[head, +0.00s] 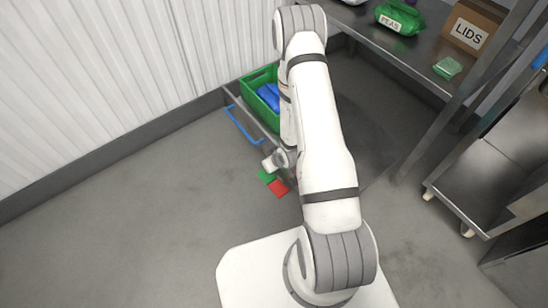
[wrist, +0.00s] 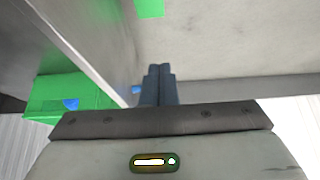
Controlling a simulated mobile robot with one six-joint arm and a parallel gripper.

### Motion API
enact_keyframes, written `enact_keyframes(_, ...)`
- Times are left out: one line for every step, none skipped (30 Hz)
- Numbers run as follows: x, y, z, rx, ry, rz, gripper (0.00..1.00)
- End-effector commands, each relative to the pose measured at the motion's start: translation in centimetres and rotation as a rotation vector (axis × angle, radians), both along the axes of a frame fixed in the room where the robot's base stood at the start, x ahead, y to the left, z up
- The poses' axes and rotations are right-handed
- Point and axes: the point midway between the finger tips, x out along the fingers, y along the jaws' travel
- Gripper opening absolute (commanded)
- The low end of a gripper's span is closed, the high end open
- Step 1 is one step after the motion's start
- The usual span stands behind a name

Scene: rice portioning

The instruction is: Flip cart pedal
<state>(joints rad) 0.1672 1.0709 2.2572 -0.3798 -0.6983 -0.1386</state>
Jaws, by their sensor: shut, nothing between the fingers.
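The cart pedal shows in the head view as a green plate (head: 267,176) and a red plate (head: 278,188) side by side, low beside my arm. A green patch (wrist: 150,8) at the top edge of the wrist view looks like the pedal's green part. My gripper (wrist: 158,70) is shut and empty, its fingertips apart from that patch in the picture. In the head view my arm hides the fingers. The cart holds a green crate (head: 250,90) with blue contents, partly behind my arm; a green crate also shows at left in the wrist view (wrist: 60,90).
A blue handle bar (head: 243,125) lies left of the crate. A steel table at upper right carries a green bag (head: 399,17), a LIDS box (head: 474,27) and a small green container (head: 447,68). A wheeled rack (head: 490,170) stands at right. The left floor is clear.

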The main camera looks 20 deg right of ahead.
Motion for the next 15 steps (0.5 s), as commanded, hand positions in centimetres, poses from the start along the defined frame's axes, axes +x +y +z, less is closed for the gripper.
enact_keyframes(-0.5, -0.2, 1.0, 0.000, 0.000, -0.001, 0.00)
enact_keyframes(-0.7, -0.2, 1.4, 0.000, 0.001, -0.001, 0.00)
enact_keyframes(-1.0, -0.3, 1.8, 0.000, 0.001, -0.001, 0.00)
enact_keyframes(-1.1, -0.4, 2.0, 0.000, 0.001, -0.001, 0.00)
enact_keyframes(-1.3, -0.4, 2.2, 0.001, 0.001, -0.002, 0.00)
enact_keyframes(-1.5, -0.5, 2.4, 0.000, 0.002, -0.002, 0.00)
enact_keyframes(-1.6, -0.5, 2.5, 0.000, 0.001, -0.001, 0.00)
enact_keyframes(-1.6, -0.5, 2.6, 0.000, 0.001, -0.001, 0.00)
enact_keyframes(-1.7, -0.6, 2.7, 0.000, 0.001, -0.001, 0.00)
enact_keyframes(-1.7, -0.6, 2.7, 0.000, 0.000, 0.000, 0.00)
enact_keyframes(-1.7, -0.6, 2.8, 0.000, 0.000, 0.000, 0.00)
enact_keyframes(-1.7, -0.6, 2.8, 0.000, 0.000, 0.000, 0.00)
enact_keyframes(-1.7, -0.5, 2.7, 0.000, 0.000, 0.000, 0.00)
enact_keyframes(-1.7, -0.5, 2.7, 0.000, 0.000, 0.000, 0.00)
enact_keyframes(-1.7, -0.5, 2.7, 0.000, 0.000, 0.000, 0.00)
